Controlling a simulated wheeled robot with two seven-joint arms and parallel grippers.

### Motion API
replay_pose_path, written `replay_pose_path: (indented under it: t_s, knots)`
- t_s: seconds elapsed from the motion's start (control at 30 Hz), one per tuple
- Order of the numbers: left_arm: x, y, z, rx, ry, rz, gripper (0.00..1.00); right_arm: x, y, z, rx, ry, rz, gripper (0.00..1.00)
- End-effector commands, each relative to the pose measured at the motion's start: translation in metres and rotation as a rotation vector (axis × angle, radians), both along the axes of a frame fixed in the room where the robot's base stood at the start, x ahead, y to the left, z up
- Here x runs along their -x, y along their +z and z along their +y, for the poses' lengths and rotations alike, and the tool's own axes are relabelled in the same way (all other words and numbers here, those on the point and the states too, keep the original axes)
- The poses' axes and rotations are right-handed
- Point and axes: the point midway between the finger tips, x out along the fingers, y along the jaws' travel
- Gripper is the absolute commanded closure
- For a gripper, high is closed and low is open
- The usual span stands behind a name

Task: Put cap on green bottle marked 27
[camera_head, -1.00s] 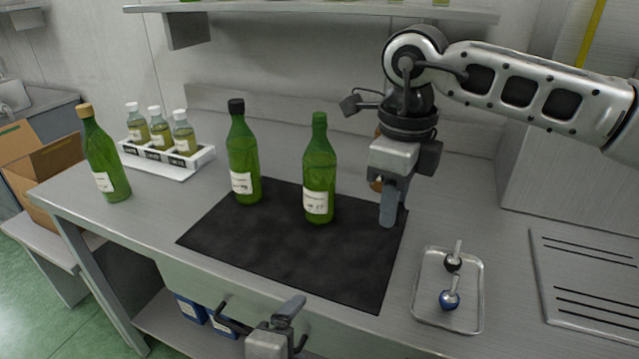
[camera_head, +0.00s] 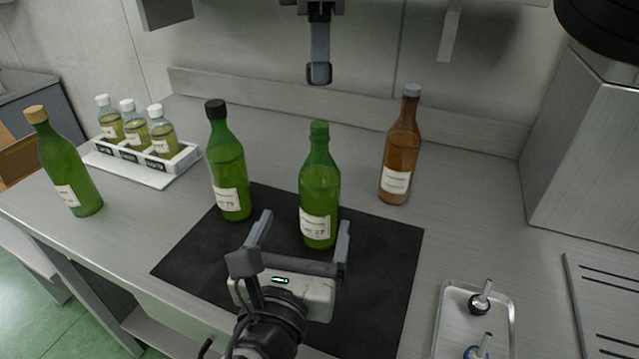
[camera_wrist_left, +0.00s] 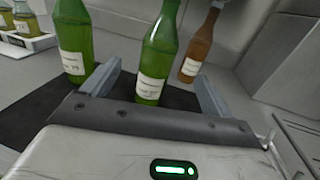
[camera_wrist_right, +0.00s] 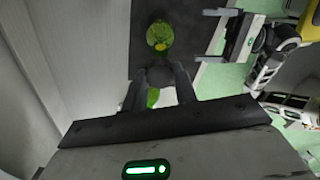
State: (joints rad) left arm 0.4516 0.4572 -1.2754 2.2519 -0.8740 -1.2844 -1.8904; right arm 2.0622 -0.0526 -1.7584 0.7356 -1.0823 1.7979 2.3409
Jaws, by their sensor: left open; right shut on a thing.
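The green bottle marked 27 (camera_head: 318,190) stands upright on the black mat, its green neck top bare; it also shows in the left wrist view (camera_wrist_left: 157,50). My left gripper (camera_head: 302,232) is open and low in front of it. Its fingers point at the bottle, which shows between them in the left wrist view; whether they flank it I cannot tell. My right gripper (camera_head: 320,72) is raised at the top of the head view, above the bottles, shut on a small dark thing that looks like the cap (camera_wrist_right: 160,75). The fingers partly hide it.
A black-capped green bottle (camera_head: 229,170) stands left on the mat, a brown bottle (camera_head: 397,160) right behind. A cork-topped bottle (camera_head: 68,170) and a white rack (camera_head: 185,160) of small bottles are left. A metal tray (camera_head: 447,310) with two stoppers lies front right.

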Motion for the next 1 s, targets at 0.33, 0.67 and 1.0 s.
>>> replay_pose_path:
  t_s: [0.33, 0.67, 1.0]
  knots:
    - [0.000, 0.001, 0.000, -0.014, 0.002, -0.008, 0.14, 0.000, 0.002, 0.001, 0.000, -0.030, 0.000, 0.93]
    - [-0.033, 0.002, -0.006, -0.013, 0.004, -0.011, 0.14, 0.000, 0.001, 0.001, 0.000, -0.028, 0.000, 0.93]
    - [-0.094, 0.001, -0.018, -0.014, 0.002, -0.009, 0.14, 0.000, 0.001, 0.001, 0.000, -0.027, 0.000, 0.93]
